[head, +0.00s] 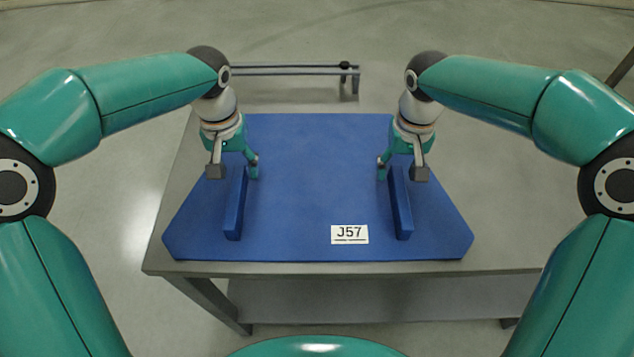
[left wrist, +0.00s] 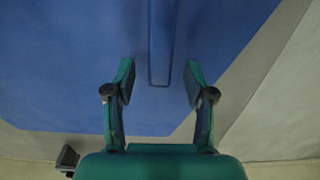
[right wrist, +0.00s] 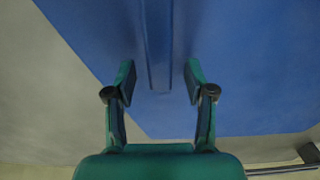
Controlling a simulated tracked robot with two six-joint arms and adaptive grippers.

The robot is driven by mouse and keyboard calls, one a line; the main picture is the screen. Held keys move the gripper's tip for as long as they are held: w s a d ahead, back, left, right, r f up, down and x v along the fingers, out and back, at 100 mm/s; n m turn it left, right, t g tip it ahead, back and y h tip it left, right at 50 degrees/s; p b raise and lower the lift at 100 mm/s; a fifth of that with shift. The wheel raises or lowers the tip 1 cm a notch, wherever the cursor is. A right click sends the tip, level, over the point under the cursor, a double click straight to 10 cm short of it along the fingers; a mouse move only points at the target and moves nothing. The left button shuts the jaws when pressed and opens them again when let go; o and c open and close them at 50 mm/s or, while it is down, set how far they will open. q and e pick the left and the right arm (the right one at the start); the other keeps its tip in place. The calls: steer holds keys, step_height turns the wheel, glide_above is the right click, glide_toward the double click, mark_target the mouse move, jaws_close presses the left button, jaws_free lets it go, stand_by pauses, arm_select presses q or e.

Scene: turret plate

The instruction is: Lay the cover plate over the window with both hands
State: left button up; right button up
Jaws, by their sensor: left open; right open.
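The blue cover plate (head: 316,190) lies flat on a grey table, with clipped near corners and a white "J57" label (head: 349,234). Two raised blue bars stand on it, a left bar (head: 234,210) and a right bar (head: 400,210). My left gripper (head: 235,172) is open over the far end of the left bar, one finger on each side. My right gripper (head: 401,172) is open over the far end of the right bar in the same way. In the left wrist view the bar (left wrist: 162,45) shows between the parted fingertips, as does the right wrist view's bar (right wrist: 158,45). No window is visible.
The grey table (head: 500,258) shows around the plate, with bare top to the right. A low grey rail (head: 290,70) with a dark knob stands beyond the table's far side. A lower shelf (head: 380,298) shows under the front edge.

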arm_select(q)
steer(key=shift+f, duration=1.2)
arm_select(e)
steer(key=shift+f, duration=1.15)
arm_select(q)
steer(key=shift+c, duration=0.2)
jaws_close()
arm_select(e)
jaws_close()
arm_select(q)
steer(key=shift+r, duration=0.1)
arm_select(e)
steer(key=shift+r, duration=0.1)
